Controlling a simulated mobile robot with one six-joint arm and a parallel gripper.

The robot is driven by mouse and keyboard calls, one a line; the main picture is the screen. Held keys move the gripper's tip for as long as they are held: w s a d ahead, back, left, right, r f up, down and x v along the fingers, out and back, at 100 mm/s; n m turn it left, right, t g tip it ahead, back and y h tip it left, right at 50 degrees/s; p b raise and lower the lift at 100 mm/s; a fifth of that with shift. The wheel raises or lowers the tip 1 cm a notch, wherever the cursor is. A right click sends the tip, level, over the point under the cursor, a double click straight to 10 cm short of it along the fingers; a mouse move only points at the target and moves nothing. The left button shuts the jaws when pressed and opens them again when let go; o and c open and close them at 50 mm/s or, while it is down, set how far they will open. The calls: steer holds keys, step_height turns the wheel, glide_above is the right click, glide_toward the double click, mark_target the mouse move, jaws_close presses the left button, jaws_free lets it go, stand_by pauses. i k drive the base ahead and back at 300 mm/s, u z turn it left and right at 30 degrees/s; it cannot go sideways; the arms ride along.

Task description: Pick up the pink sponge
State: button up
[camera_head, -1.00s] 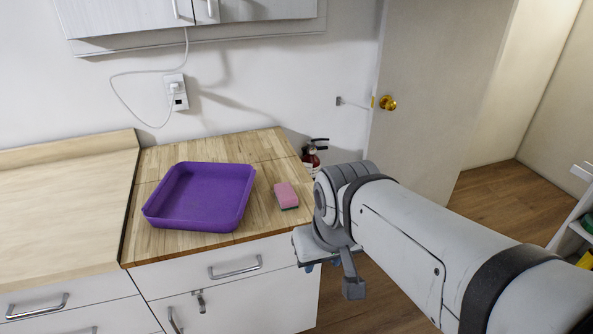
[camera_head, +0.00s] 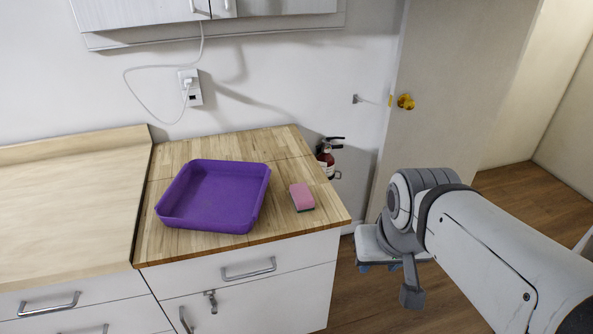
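The pink sponge (camera_head: 302,196) lies on the wooden countertop, just right of the purple tray and near the counter's right edge. It has a darker layer along its lower side. My gripper (camera_head: 380,262) is to the right of the counter, off its edge and apart from the sponge. Its fingers are mostly hidden under the wrist, so I cannot see whether they are open or shut.
A purple tray (camera_head: 213,222) sits on the wooden counter (camera_head: 290,142) left of the sponge. A fire extinguisher (camera_head: 325,160) stands behind the counter's right end. A door (camera_head: 440,85) with a brass knob is at the right. Drawers with handles (camera_head: 248,269) face the front.

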mark_target(303, 199)
steer(key=i, duration=0.95)
